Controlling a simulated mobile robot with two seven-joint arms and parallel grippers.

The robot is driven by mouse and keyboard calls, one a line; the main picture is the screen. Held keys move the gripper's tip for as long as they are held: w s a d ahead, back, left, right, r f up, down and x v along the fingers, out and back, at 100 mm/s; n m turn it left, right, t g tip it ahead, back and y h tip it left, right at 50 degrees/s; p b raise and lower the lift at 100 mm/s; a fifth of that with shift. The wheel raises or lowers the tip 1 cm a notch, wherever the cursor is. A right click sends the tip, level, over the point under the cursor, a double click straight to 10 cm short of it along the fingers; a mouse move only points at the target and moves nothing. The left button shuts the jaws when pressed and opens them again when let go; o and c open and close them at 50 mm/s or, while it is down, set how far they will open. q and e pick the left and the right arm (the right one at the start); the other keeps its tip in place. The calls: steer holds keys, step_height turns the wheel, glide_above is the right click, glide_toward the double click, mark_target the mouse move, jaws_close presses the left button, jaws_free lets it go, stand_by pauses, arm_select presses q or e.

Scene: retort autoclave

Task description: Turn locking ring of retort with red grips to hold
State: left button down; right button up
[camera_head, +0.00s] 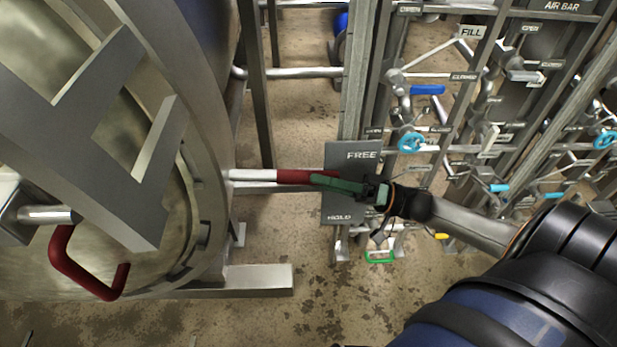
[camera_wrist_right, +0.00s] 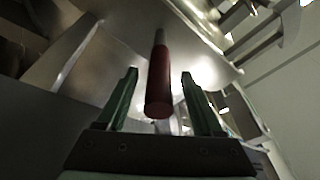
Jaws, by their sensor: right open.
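The retort's round door with its locking ring (camera_head: 208,150) fills the left of the head view. A bar with a red grip (camera_head: 293,177) sticks out to the right from the ring's side, its end in front of a plate (camera_head: 350,203) marked FREE at the top and HOLD at the bottom. The grip is level with the plate's middle. My right gripper (camera_head: 325,180) is at the end of this grip. In the right wrist view the red grip (camera_wrist_right: 159,85) lies between the two green fingers (camera_wrist_right: 160,105), with gaps on both sides. My left gripper is not in view.
A red bent handle (camera_head: 88,272) is on the door at lower left. Behind the plate, a rack of pipes carries blue-handled valves (camera_head: 411,142) and labels. A green handle (camera_head: 380,257) is low behind my right wrist. Bare floor (camera_head: 290,245) shows between retort and rack.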

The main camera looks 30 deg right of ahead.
steer(key=shift+x, duration=1.5)
jaws_close()
steer(key=shift+f, duration=0.1)
